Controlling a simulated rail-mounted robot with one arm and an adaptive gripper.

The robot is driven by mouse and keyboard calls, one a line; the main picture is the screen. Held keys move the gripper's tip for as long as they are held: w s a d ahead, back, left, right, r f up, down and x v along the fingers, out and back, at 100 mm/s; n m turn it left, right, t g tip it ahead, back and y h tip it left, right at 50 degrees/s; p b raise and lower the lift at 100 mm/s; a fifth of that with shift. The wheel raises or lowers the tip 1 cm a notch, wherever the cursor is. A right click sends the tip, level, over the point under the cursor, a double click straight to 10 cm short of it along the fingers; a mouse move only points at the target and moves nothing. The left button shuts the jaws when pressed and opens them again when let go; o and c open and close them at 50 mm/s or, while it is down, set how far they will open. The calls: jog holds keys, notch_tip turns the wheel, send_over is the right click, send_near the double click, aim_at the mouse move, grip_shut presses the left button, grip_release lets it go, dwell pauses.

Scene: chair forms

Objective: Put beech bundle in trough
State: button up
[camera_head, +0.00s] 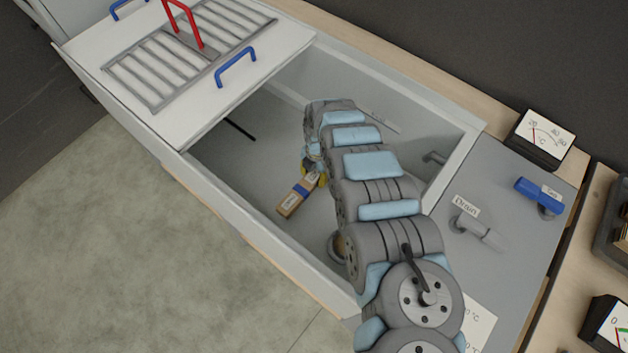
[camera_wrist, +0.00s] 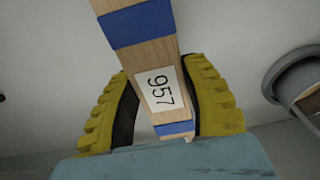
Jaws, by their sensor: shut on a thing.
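The beech bundle (camera_head: 297,194) is a pale wooden bar with blue bands. In the wrist view the bundle (camera_wrist: 138,52) carries a white label reading 957 and runs between my yellow finger pads. My gripper (camera_wrist: 166,102) is shut on it; in the head view my gripper (camera_head: 318,178) is partly hidden by my arm. The bundle is inside the outline of the open grey trough (camera_head: 232,190), low over its floor. I cannot tell whether it touches the floor.
A white slatted lid (camera_head: 130,95) with blue handles and a red handle covers the trough's far left part. A round drain fitting (camera_head: 336,246) is in the trough near my arm, also in the wrist view (camera_wrist: 284,82). A drain lever (camera_head: 478,232), blue lever (camera_head: 540,193) and gauge (camera_head: 543,138) stand at right.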

aim_at(314, 180)
jog(key=shift+w+a+f, duration=0.15)
jog(key=shift+f, duration=0.25)
notch_tip(314, 180, down, 3)
jog(key=shift+f+b, duration=0.1)
jog(key=shift+b, duration=0.95)
jog(key=o, duration=1.2)
jog(key=r+p, duration=0.1)
jog(key=r, duration=0.2)
jog(key=r+p, duration=0.2)
jog(key=r, duration=0.2)
jog(key=w+d+r+p, duration=0.1)
jog(key=r, duration=0.3)
jog(key=shift+r+p, duration=0.1)
jog(key=shift+p, duration=0.2)
jog(key=shift+r, duration=0.55)
